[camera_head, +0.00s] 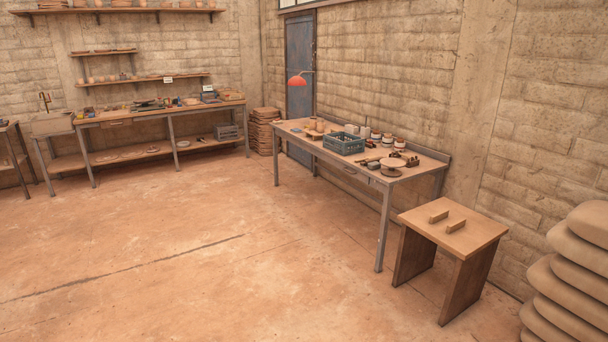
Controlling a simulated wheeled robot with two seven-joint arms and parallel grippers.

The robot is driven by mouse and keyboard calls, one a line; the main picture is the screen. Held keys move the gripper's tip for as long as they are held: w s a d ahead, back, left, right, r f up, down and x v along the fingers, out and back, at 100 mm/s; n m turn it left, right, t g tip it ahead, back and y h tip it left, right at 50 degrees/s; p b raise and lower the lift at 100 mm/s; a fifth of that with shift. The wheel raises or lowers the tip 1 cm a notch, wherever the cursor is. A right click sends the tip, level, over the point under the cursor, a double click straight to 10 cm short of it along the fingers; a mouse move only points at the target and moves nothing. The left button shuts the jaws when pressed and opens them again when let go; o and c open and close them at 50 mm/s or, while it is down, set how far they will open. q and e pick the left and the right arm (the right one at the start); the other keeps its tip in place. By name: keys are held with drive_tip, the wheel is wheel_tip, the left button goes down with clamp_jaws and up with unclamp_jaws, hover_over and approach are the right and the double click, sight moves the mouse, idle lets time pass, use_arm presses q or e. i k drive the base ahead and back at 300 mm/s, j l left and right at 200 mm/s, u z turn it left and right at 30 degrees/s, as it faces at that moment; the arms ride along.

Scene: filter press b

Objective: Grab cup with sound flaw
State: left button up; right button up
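Several small cup-like vessels stand on the long workbench (416,171) along the right wall. A tan vessel (320,126) is among those left of a blue-grey crate (344,144), and a pale cylinder (364,131) stands behind it. Pots with white and dark bands (387,139) stand right of the crate. All are too small to tell which is a cup with a flaw. More small vessels (97,79) sit on the shelves at the back left. Neither of my grippers is in view.
A wooden stool (465,238) stands at the workbench's near end. Filled sacks (567,284) are stacked at the lower right. A cluttered bench (116,116) lines the back wall. The floor (190,250) between is clear.

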sight(320, 125)
drive_tip(key=i+j, duration=0.1)
drive_tip(key=i, duration=5.55)
drive_tip(key=l, duration=0.1)
